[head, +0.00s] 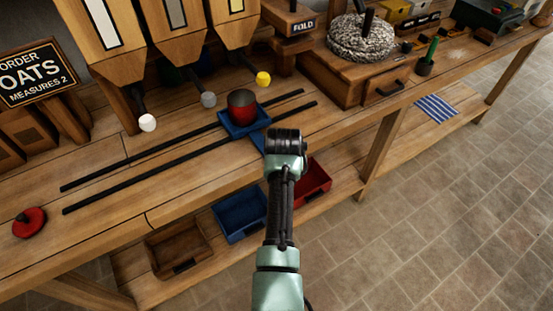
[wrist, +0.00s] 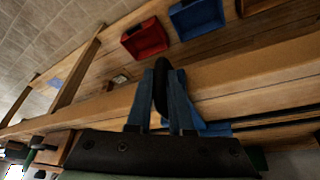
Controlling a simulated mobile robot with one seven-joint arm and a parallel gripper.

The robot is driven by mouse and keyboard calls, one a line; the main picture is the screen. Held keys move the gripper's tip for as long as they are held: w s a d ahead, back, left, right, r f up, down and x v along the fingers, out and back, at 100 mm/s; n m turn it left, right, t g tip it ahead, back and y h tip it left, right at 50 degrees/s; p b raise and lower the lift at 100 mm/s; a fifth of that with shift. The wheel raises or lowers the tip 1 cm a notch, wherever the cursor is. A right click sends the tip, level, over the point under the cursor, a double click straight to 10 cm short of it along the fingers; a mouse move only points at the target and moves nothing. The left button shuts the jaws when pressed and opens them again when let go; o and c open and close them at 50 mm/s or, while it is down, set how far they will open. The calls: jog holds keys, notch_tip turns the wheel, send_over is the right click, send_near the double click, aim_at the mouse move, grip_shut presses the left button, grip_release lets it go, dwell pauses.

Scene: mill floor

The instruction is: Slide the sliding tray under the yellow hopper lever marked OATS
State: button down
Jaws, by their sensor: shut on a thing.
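The sliding tray (head: 236,128) is blue and sits on two dark rails, carrying a dark red cup (head: 242,103). The yellow lever (head: 263,78) is on the rightmost hopper (head: 238,35), behind the tray and a little to its right in the head view. The grey lever (head: 208,99) is to the tray's left. My gripper (wrist: 162,80) is shut on a black upright handle (wrist: 161,92) at the tray's front; the blue tray (wrist: 208,128) shows beside the fingers in the wrist view. In the head view my wrist hides the fingers. The sign (head: 38,78) reads OATS, MEASURES 2.
The rails (head: 120,187) run left and right along the bench. A box with a drawer (head: 385,86) stands right of the rails. Blue (head: 240,215) and red (head: 314,180) bins sit below.

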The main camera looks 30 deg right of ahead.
jog(key=shift+w+r, duration=0.15)
jog(key=c, duration=0.8)
grip_release()
jog(key=shift+c, duration=0.2)
jog(key=v, duration=1.3)
jog(key=shift+p, duration=0.4)
